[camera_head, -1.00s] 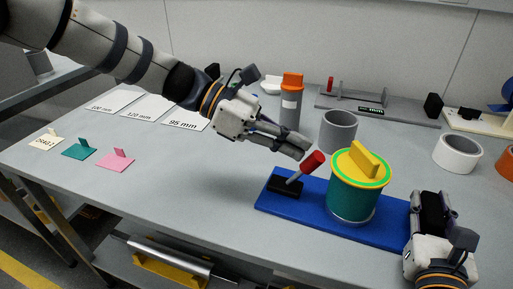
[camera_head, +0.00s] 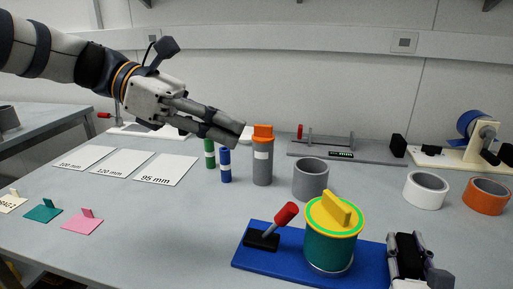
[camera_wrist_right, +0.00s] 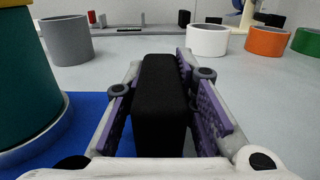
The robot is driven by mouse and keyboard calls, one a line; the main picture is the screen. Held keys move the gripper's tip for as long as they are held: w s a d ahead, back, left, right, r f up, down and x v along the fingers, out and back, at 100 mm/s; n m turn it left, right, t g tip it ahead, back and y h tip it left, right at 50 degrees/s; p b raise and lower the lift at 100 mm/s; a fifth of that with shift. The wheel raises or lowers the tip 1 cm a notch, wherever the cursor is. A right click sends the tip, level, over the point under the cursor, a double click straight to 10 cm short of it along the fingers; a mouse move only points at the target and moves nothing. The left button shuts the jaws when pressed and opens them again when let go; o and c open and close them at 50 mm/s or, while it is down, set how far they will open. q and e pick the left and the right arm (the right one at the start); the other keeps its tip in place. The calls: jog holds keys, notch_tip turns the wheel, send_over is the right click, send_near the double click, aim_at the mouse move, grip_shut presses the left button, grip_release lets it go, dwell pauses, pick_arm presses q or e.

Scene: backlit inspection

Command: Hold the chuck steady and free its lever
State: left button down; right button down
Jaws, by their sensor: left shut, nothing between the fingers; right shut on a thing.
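The chuck is a blue base plate (camera_head: 245,262) bearing a teal cylinder (camera_head: 328,250) with a yellow, green-ringed top and upright yellow tab (camera_head: 336,208). Its lever has a red knob (camera_head: 286,213) and leans right from a black block (camera_head: 261,240) on the plate's left part. My left gripper (camera_head: 241,134) is shut and empty, raised above the table, up and left of the lever and apart from it. My right gripper (camera_head: 406,246) is shut on a black block (camera_wrist_right: 160,105) at the plate's right end; the teal cylinder (camera_wrist_right: 22,85) stands left of it in the wrist view.
Behind the chuck stand a grey ring (camera_head: 311,180), an orange-capped grey cylinder (camera_head: 262,165), and blue (camera_head: 224,166) and green (camera_head: 209,153) cylinders. White (camera_head: 425,191) and orange (camera_head: 486,196) rings stand right. Labelled white cards (camera_head: 122,163) lie left.

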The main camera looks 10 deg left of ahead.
jog(key=c, duration=1.2)
grip_release()
jog(key=shift+f, duration=0.25)
jog(key=shift+c, duration=0.2)
jog(key=shift+r, duration=0.1)
